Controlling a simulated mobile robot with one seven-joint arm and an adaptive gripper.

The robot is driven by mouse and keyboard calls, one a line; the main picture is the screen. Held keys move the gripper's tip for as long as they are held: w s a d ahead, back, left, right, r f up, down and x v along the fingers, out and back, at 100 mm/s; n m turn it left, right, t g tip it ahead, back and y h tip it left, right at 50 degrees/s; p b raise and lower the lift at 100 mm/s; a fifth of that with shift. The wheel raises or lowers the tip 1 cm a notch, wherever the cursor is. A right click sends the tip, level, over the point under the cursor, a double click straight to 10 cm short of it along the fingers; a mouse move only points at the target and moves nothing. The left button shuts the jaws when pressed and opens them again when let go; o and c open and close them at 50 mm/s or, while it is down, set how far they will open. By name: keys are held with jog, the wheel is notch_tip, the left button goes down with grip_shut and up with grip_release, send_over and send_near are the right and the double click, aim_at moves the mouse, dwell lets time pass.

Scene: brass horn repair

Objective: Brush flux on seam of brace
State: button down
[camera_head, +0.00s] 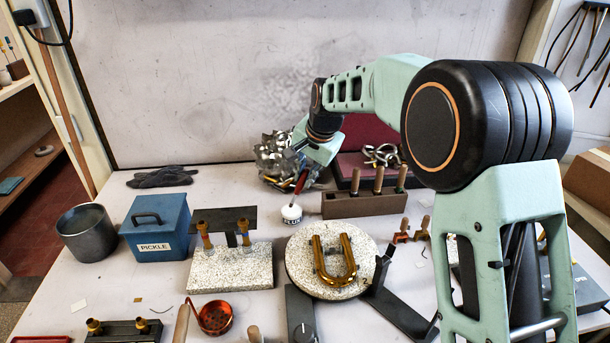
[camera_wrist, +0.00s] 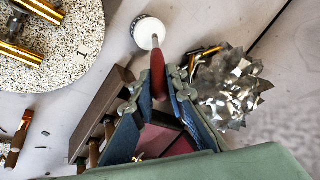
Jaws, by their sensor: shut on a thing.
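My gripper (camera_head: 304,168) is shut on the red handle of a brush (camera_head: 300,183). The brush points down at a small white flux jar (camera_head: 291,214). In the wrist view the red handle (camera_wrist: 158,76) sits between the fingers (camera_wrist: 160,92), and its far end meets the jar's mouth (camera_wrist: 148,32); the bristles are hidden there. A U-shaped brass tube (camera_head: 349,267) lies on a round speckled board (camera_head: 308,282), right of and in front of the jar. Brass fittings lie across the U, but I cannot make out the brace's seam. Part of the brass shows in the wrist view (camera_wrist: 22,52).
A crumpled metallic heap (camera_head: 270,160) stands behind the jar. A wooden block with handled tools (camera_head: 345,208) is right of it. A speckled slab with brass posts (camera_head: 232,273), a blue PICKLE box (camera_head: 156,228) and a grey pot (camera_head: 86,236) stand left. A red ladle (camera_head: 215,317) lies in front.

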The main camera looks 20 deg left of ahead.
jog(key=shift+f+b, duration=0.4)
jog(key=shift+f, duration=0.2)
dwell(0.4)
dwell(0.5)
jog(key=shift+r+p, duration=2.7)
jog(key=shift+r, duration=0.9)
jog(key=shift+d+f, duration=0.1)
